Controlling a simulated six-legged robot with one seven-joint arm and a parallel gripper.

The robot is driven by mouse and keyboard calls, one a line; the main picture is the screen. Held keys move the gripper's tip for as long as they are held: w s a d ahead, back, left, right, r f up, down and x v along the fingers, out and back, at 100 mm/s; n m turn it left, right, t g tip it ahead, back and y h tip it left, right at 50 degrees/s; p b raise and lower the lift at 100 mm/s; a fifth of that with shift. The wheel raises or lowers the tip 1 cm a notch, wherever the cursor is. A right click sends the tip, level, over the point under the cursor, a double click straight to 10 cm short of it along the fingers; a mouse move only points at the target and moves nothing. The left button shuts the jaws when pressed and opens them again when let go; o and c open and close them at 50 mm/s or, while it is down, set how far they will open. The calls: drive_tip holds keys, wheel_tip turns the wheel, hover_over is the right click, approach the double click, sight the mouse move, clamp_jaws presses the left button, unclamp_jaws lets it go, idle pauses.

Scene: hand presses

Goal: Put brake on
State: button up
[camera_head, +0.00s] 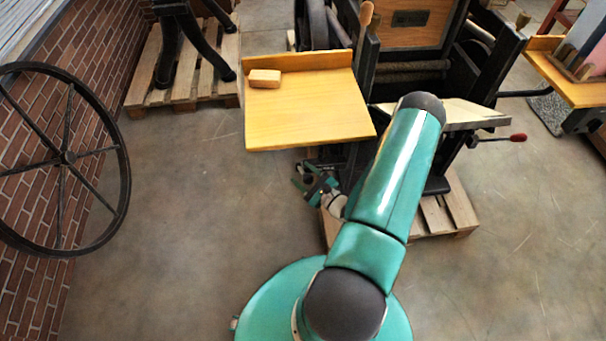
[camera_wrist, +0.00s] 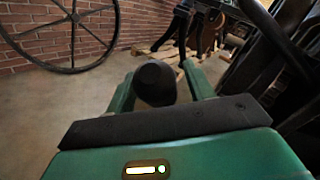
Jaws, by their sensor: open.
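My gripper (camera_head: 308,181) is open, low beside the press and below the front edge of its yellow wooden table. In the wrist view its two green fingers (camera_wrist: 158,72) stand apart with a dark rounded knob (camera_wrist: 155,84) between them. I cannot tell whether the fingers touch the knob, or whether it belongs to the brake. A lever with a red grip (camera_head: 518,137) sticks out at the right of the press. No part is clearly marked as the brake. My arm hides part of the press.
The yellow table (camera_head: 310,110) carries a small wooden block (camera_head: 264,78). The press stands on a wooden pallet (camera_head: 458,210). A large dark spoked wheel (camera_head: 68,157) stands by the brick wall at left, also in the wrist view (camera_wrist: 73,18). The floor between is clear.

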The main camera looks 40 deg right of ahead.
drive_tip(key=shift+w, duration=0.35)
